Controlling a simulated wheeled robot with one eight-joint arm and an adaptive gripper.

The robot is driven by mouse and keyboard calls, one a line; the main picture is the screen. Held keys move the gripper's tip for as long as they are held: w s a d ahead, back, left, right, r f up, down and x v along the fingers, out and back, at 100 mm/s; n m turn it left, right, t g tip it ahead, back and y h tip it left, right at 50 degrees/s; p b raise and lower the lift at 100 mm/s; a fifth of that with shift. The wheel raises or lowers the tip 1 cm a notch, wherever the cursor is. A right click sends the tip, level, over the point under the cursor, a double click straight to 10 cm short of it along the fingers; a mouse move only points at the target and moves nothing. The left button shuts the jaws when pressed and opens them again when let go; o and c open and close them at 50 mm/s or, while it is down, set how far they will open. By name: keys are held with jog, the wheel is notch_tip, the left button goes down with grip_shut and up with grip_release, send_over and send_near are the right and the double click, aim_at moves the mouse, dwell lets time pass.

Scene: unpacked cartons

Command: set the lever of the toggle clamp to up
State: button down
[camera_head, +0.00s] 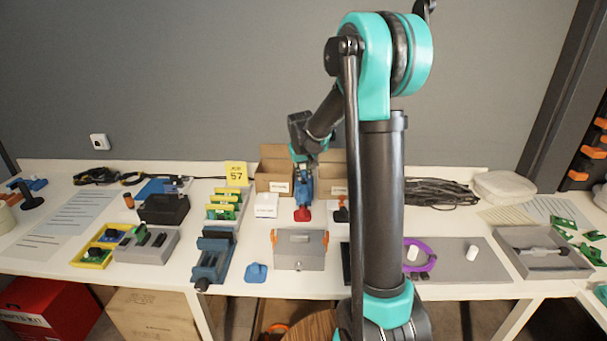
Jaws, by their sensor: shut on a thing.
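My gripper (303,196) hangs down at the back middle of the table, in front of the cardboard boxes. It is shut on a small red piece (303,213), which looks like part of the toggle clamp. The fingers and wrist cover most of this piece, so the angle of the lever cannot be told.
Open cardboard cartons (272,165) stand behind. A grey case with orange latches (300,250) is in front, and a blue vise (213,256) is at front left. My upright arm blocks the view right of centre.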

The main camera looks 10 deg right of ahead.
jog(key=shift+w, duration=0.1)
jog(key=g, duration=0.1)
jog(key=w+g, duration=0.2)
jog(key=g, duration=0.1)
jog(key=shift+w+d+r+y, duration=0.25)
jog(key=shift+r+y, duration=0.05)
jog(key=shift+y, duration=0.1)
jog(key=g, duration=0.1)
jog(key=w+g, duration=0.1)
jog(key=g, duration=0.1)
jog(key=shift+w+d+f+y, duration=0.1)
jog(key=shift+w+d+y, duration=0.05)
jog(key=shift+w+y, duration=0.15)
jog(key=shift+w+d+f+g, duration=0.15)
jog(key=shift+w+g, duration=0.15)
jog(key=shift+g, duration=0.3)
jog(key=shift+w+a+f+g, duration=0.1)
jog(key=shift+w+g, duration=0.2)
jog(key=shift+g, duration=0.3)
jog(key=shift+y, duration=0.3)
jog(key=c, duration=1.4)
grip_release()
jog(key=shift+o, duration=0.2)
jog(key=shift+r, duration=0.1)
